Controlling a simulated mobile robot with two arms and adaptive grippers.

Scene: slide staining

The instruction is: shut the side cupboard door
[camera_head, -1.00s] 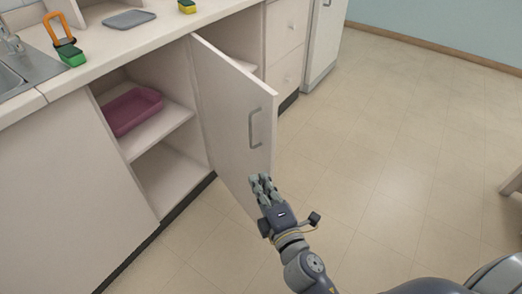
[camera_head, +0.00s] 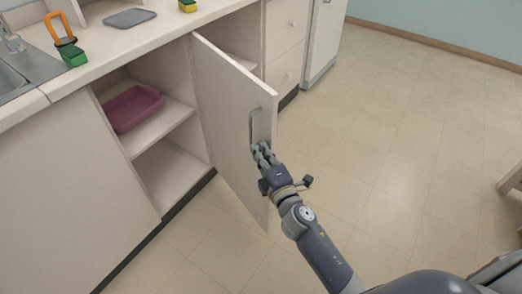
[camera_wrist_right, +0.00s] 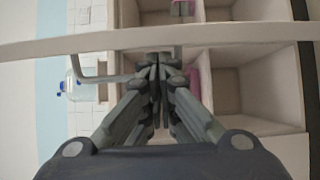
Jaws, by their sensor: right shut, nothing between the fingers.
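The side cupboard door (camera_head: 222,100) stands wide open, swung out from the cupboard front over the floor. Its grey bar handle (camera_head: 252,126) is near the free edge, on the face turned to me. My right gripper (camera_head: 262,150) is shut and empty, at the free-edge side of the door just below the handle. In the right wrist view, the door's edge (camera_wrist_right: 240,36) crosses just beyond the fingertips (camera_wrist_right: 157,62), and the handle (camera_wrist_right: 95,78) is to their left. I cannot tell whether the fingers touch the door. My left gripper is out of view.
The open cupboard has a shelf (camera_head: 165,128) with a pink tray (camera_head: 133,108). Drawers (camera_head: 288,40) stand beyond.

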